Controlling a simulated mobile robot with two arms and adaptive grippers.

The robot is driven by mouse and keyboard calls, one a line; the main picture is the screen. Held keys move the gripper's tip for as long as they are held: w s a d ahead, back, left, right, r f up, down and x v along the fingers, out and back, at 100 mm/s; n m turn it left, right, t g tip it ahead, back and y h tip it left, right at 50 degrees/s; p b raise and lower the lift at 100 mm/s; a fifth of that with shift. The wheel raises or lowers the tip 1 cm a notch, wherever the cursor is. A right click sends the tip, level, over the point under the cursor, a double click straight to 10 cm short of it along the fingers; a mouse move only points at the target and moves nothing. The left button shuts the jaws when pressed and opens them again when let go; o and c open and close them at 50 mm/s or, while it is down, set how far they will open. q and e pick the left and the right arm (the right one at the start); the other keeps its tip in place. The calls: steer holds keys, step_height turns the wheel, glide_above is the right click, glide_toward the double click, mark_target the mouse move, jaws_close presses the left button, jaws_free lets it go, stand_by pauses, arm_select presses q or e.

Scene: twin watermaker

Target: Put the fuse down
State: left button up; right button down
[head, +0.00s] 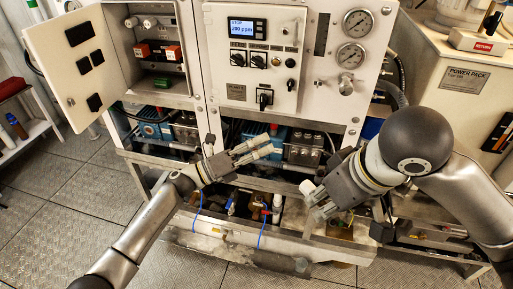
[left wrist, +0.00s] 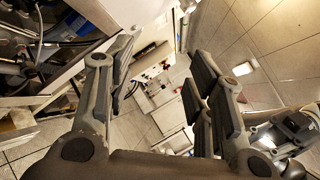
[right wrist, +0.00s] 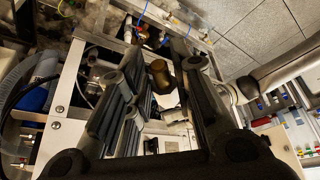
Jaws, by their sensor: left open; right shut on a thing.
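My right gripper (head: 314,201) is shut on what looks like the fuse, in front of the lower right of the machine frame. In the right wrist view a short piece with a dull brass-coloured end (right wrist: 160,74) and a pale part (right wrist: 169,98) sits between the fingers; the fingers hide part of it. In the head view a white end (head: 307,187) shows beside the fingers. My left gripper (head: 270,145) is open and empty in front of the lower bay. Its spread fingers also show in the left wrist view (left wrist: 160,72).
An open cabinet door (head: 80,60) stands at the left, beside a bay with orange-and-black blocks (head: 143,52). The control panel (head: 255,55) is above my left gripper. A power pack (head: 465,85) stands at the right. The floor (head: 60,185) at left is clear.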

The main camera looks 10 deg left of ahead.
arm_select(q)
steer(key=s+d+r+m+g+h, duration=0.2)
steer(key=s+d+r+m+g, duration=0.25)
steer(key=r+m+g, duration=0.4)
steer(key=m+g+y, duration=0.1)
steer(key=m+y, duration=0.9)
steer(key=m, duration=1)
glide_toward(303, 182)
steer(key=x, duration=1)
steer(key=shift+w+f, duration=0.1)
steer(key=shift+f, duration=0.05)
steer(key=shift+c, duration=0.2)
